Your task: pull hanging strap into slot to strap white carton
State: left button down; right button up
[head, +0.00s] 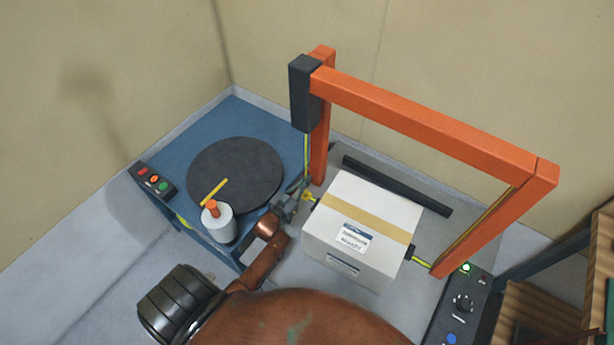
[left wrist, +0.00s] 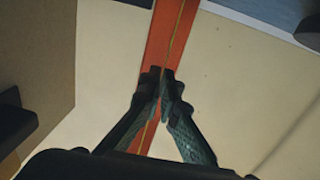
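The white carton (head: 350,222) with a tan tape band and a label sits on the grey machine table under the orange arch (head: 420,112). The yellow hanging strap (head: 306,148) drops from the dark head block (head: 304,92) at the arch's left post. My left gripper (head: 296,203) is at the carton's left side, beside a small yellow piece (head: 309,197). In the left wrist view its fingers (left wrist: 164,84) are closed together on the thin yellow strap (left wrist: 151,128), in front of the orange post. A dark fitting (head: 410,252) with yellow strap (head: 421,262) shows at the carton's right; the slot is not clearly visible. My right gripper is out of view.
A blue table (head: 166,151) at left carries a dark round disc (head: 236,172), a white cylinder with an orange top (head: 219,222) and a button box (head: 152,180). A control panel (head: 458,310) is at lower right. A dark bar (head: 398,187) lies behind the carton.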

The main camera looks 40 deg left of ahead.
pick_arm(q)
jog(key=shift+f, duration=0.4)
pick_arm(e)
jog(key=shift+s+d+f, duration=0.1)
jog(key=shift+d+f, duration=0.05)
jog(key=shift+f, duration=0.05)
pick_arm(q)
jog(key=shift+r, duration=0.1)
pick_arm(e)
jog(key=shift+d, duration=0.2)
pick_arm(q)
jog(key=c, duration=2.6)
grip_release()
jog(key=shift+c, duration=0.2)
jog(key=o, duration=0.5)
jog(key=shift+c, duration=0.2)
jog(key=s, duration=1.2)
jog(key=shift+d, duration=0.2)
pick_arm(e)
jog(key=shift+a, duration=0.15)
